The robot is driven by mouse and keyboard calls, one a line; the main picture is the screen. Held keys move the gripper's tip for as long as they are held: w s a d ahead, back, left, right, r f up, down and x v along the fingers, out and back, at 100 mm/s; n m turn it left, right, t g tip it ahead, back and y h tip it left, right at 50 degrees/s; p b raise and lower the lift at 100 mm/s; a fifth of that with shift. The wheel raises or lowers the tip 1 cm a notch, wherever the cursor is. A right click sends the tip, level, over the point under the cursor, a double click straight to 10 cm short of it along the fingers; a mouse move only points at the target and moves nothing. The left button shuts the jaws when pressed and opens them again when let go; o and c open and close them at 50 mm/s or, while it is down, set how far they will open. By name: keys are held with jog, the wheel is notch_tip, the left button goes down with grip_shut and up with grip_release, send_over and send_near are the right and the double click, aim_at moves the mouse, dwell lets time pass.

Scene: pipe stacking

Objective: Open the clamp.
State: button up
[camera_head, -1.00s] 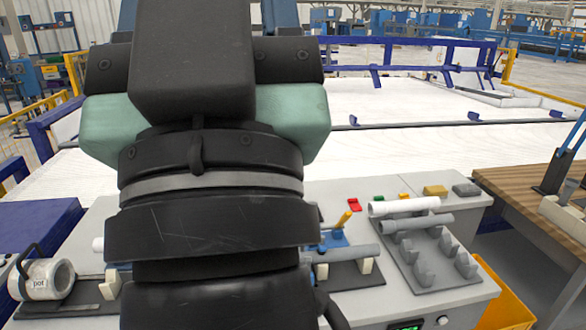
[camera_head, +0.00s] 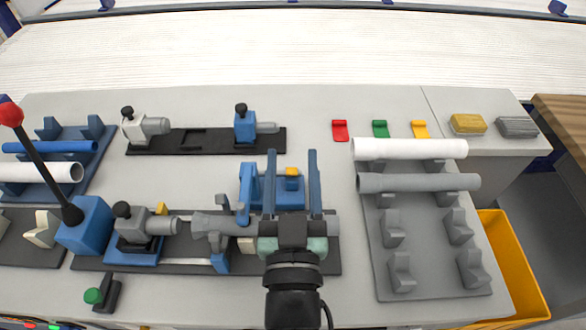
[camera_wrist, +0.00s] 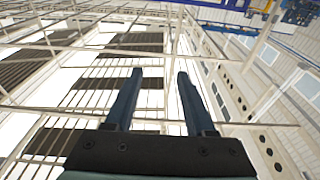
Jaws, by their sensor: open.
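A blue clamp (camera_head: 253,188) with a yellow-tipped handle (camera_head: 292,171) stands on the dark fixture board in the head view, behind my gripper's palm. A grey pipe (camera_head: 212,222) lies along the same board and runs behind my gripper. My gripper (camera_head: 292,154) is open and empty, its two blue fingers appearing on either side of the yellow tip. I cannot tell whether they touch the clamp or are above it. The wrist view shows the open fingers (camera_wrist: 159,72) against ceiling beams, without the clamp. Whether the clamp is open or closed is unclear.
A rack (camera_head: 432,265) at right holds a white pipe (camera_head: 409,149) and a grey pipe (camera_head: 418,182). A lever with a red knob (camera_head: 11,114) rises at left. A second dark board (camera_head: 190,140) carries fixtures behind.

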jog(key=g+b, duration=0.1)
jog(key=g, duration=0.1)
send_near(292, 170)
notch_tip(292, 170, down, 3)
jog(key=w, duration=1.2)
jog(key=shift+p, duration=0.35)
jog(key=shift+c, duration=0.2)
grip_shut()
dwell(0.4)
